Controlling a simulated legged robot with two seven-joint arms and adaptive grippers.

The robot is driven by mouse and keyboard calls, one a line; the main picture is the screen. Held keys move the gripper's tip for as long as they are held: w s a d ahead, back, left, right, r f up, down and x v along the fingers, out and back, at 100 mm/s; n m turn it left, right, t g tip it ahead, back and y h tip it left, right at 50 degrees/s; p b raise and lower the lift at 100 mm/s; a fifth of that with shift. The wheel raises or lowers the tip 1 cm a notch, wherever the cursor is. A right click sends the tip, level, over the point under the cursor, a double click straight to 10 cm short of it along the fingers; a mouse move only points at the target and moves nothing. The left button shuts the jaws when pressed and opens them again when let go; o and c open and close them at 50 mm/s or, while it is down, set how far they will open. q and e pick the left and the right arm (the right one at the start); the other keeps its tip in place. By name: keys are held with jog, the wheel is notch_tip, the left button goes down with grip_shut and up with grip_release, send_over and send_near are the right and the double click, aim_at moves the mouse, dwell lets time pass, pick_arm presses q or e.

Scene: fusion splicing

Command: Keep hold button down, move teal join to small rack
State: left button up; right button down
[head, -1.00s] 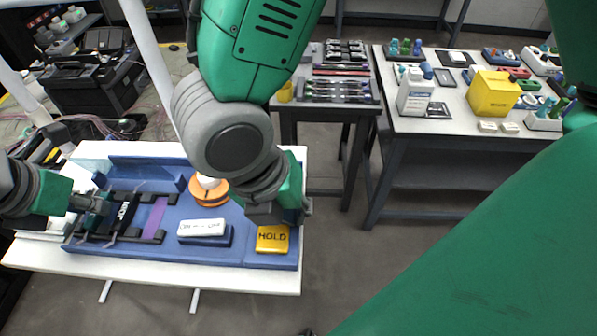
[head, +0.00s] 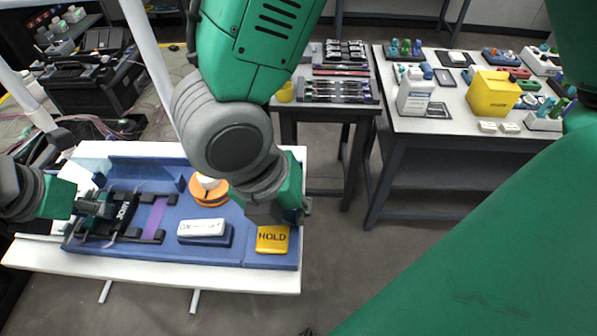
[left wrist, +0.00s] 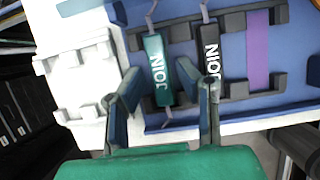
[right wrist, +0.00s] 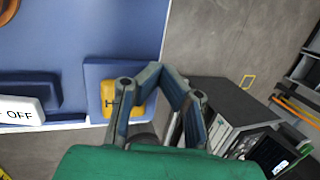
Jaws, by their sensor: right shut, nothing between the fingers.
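The teal join (left wrist: 158,70) lies in the left slot of a dark holder in the left wrist view. My left gripper (left wrist: 158,67) is open, with a finger on either side of the teal join; I cannot tell whether they touch it. In the head view my left gripper (head: 103,209) hides much of the join. The small white rack (left wrist: 75,75) is left of the holder and looks empty. The yellow HOLD button (head: 272,238) is on the blue base's right corner. My right gripper (right wrist: 170,76) is shut and empty beside the button (right wrist: 113,97); whether it presses it is unclear.
A black join (left wrist: 209,55) lies just right of the teal one, then a purple strip (left wrist: 259,52). A white labelled block (head: 202,227) and an orange spool (head: 208,194) stand between my grippers. The white table (head: 200,276) is clear along its front edge.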

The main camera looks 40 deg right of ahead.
pick_arm(q)
grip_shut()
jog(key=shift+r, duration=0.1)
notch_tip(320, 180, up, 12)
dwell(1.2)
